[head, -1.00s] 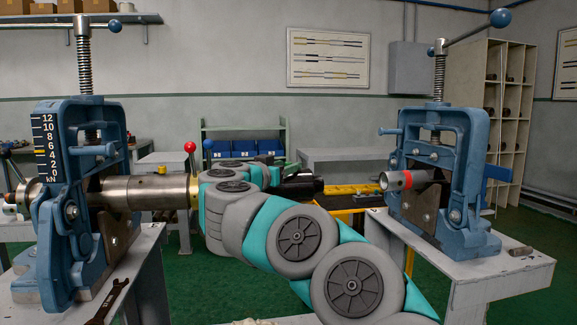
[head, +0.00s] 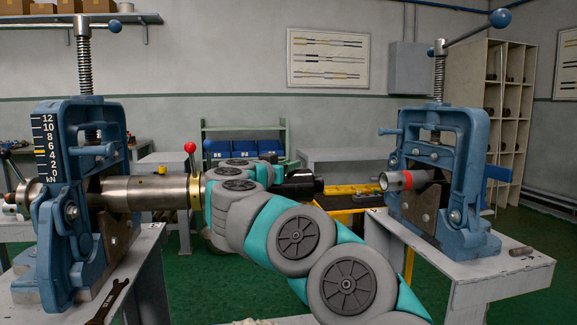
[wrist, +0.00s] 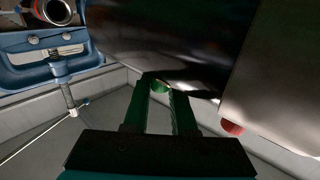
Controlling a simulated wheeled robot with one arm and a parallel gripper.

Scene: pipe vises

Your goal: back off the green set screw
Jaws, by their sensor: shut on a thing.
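The green set screw (wrist: 159,86) shows in the wrist view at the edge of a shiny black cylindrical part (wrist: 165,40). My gripper (wrist: 161,90) has its two green fingers on either side of the screw and is shut on it. The screw's lower part is hidden between the fingers. In the head view my arm covers the gripper and the screw. The end of the black part (head: 302,187) sticks out right of my arm, in line with the steel pipe (head: 150,192) clamped in the left blue vise (head: 75,215).
A red screw (wrist: 231,127) sits near the steel surface in the wrist view. A red-knobbed lever (head: 190,148) stands by the pipe. A wrench (head: 108,303) lies on the left bench.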

